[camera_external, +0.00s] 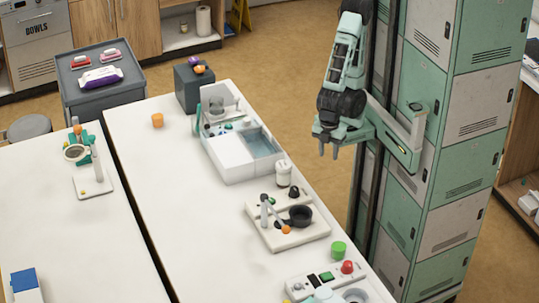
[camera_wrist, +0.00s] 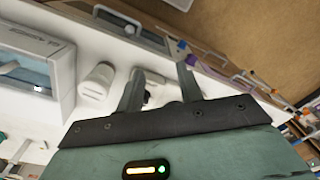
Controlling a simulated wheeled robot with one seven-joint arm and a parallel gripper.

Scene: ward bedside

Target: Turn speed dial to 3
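My gripper (camera_external: 329,152) hangs in the air to the right of the white table, above floor level, with its fingers apart and nothing between them. In the wrist view its two grey fingers (camera_wrist: 160,82) are spread, and a small dark part shows between them, too small to identify. Another white panel (camera_external: 318,284) at the front has a red knob (camera_external: 347,267) and a green block. I cannot tell which knob is the speed dial, and no numbers are readable.
A white jar (camera_external: 283,173) and a basin unit (camera_external: 238,150) stand behind the black-knob unit. Green-grey lockers (camera_external: 460,130) rise at the right. The table's middle left is clear.

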